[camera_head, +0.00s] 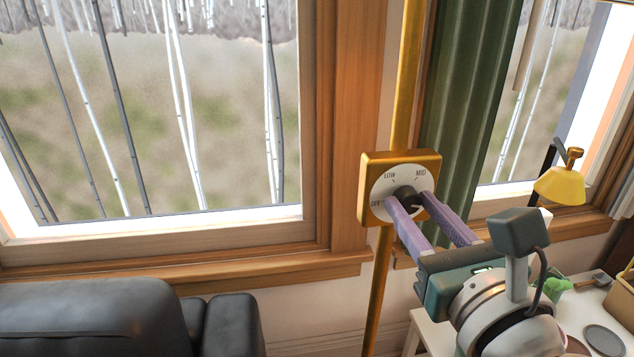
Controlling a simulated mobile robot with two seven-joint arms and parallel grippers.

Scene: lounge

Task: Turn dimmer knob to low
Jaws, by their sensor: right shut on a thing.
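A dark knob (405,194) sits at the dial's centre. My right gripper (410,200) reaches in from the lower right, its two purple fingers shut on the knob from either side. The fingers cover the lower part of the dial, and I cannot tell which mark the knob points at. My left gripper is not in view.
A dark armchair (90,318) stands at lower left. A white side table (575,308) at lower right holds small items beside my right arm. A yellow lamp (560,186) is at right. A green curtain (465,110) hangs behind the pole, between windows.

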